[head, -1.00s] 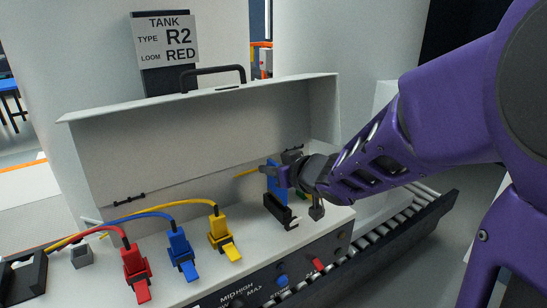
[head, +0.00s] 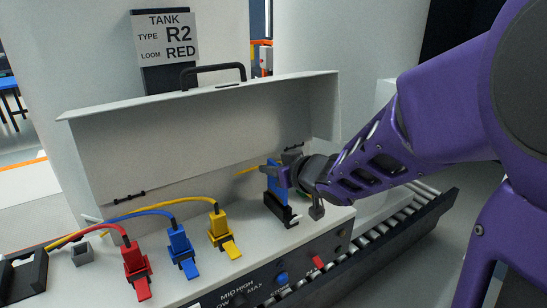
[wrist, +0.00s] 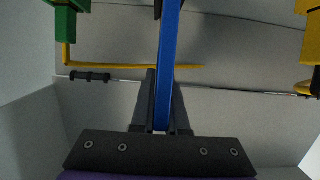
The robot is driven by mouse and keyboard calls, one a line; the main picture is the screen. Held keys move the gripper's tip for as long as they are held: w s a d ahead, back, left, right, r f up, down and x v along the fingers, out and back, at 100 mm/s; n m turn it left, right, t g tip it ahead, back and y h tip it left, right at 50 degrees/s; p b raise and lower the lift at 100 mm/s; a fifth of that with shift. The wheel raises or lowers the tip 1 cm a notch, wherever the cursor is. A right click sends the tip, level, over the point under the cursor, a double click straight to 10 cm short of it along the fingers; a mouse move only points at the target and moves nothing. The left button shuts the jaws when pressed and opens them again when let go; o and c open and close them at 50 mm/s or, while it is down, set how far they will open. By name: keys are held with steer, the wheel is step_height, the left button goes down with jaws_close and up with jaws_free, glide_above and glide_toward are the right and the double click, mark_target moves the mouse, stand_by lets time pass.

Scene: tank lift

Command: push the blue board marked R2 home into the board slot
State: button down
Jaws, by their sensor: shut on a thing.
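The blue board (head: 273,183) stands upright at the black board slot (head: 279,209) on the right part of the open box's deck. Its lower edge meets the slot in the head view; I cannot tell how deep it sits. My gripper (head: 284,176) is shut on the board's upper part. In the wrist view the blue board (wrist: 168,70) runs edge-on between the dark fingers (wrist: 162,112). No marking on the board can be read. A small white-tipped lever (head: 295,219) is at the slot's near right end.
Red (head: 136,263), blue (head: 180,246) and yellow (head: 219,229) plugs with cables stand left of the slot. A raised lid (head: 200,135) with a handle rises behind. A sign (head: 166,40) reads R2, loom red. A roller track (head: 405,227) lies at right.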

mark_target(269, 180)
steer(key=shift+f+b, duration=1.4)
steer(key=shift+f, duration=0.45)
steer(key=c, duration=0.8)
jaws_free()
steer(key=shift+c, duration=0.2)
steer(key=shift+r, duration=0.1)
